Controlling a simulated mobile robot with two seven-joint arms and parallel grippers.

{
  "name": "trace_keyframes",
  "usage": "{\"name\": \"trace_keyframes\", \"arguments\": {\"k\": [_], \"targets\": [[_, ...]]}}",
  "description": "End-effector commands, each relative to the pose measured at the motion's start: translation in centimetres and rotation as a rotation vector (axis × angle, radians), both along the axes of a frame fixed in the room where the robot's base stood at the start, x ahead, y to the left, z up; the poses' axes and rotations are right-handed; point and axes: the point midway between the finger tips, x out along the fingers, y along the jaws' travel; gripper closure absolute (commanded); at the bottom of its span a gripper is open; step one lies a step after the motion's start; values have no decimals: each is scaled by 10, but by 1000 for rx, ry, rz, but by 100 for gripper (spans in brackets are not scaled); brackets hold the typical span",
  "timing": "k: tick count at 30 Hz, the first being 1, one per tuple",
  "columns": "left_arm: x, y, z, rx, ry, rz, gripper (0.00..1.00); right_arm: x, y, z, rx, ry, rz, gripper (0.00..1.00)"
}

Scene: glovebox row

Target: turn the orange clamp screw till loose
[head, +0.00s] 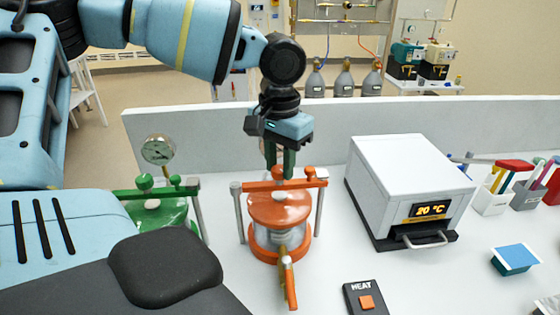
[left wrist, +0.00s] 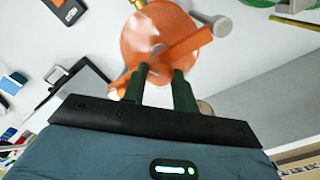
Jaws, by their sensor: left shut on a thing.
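The orange pressure vessel (head: 280,212) stands on the white bench, with an orange clamp bar (head: 252,186) across its top between two grey posts. The orange clamp screw (head: 277,174) is at the middle of the bar, partly hidden by my fingers. My left gripper (head: 280,165) points down from above and is shut on the screw. In the left wrist view, the two dark green fingers (left wrist: 158,82) reach over the orange lid (left wrist: 150,38), with the screw mostly hidden between them. My right gripper is not in view.
A green vessel (head: 178,212) with a gauge (head: 158,150) stands close on the left. A white heater box (head: 408,180) showing 20 °C is on the right. A HEAT switch (head: 366,299) lies in front. A low white wall (head: 210,137) runs behind.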

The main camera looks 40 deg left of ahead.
Motion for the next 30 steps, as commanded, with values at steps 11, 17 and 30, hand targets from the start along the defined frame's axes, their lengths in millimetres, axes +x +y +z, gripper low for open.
{"name": "trace_keyframes", "arguments": {"k": [11, 17, 30], "targets": [[0, 0, 0, 1, 1, 356, 95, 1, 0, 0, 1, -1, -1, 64], [0, 0, -1, 1, 1, 546, 95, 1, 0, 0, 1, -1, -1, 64], [0, 0, 0, 1, 0, 963, 95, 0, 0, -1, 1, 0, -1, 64]]}}
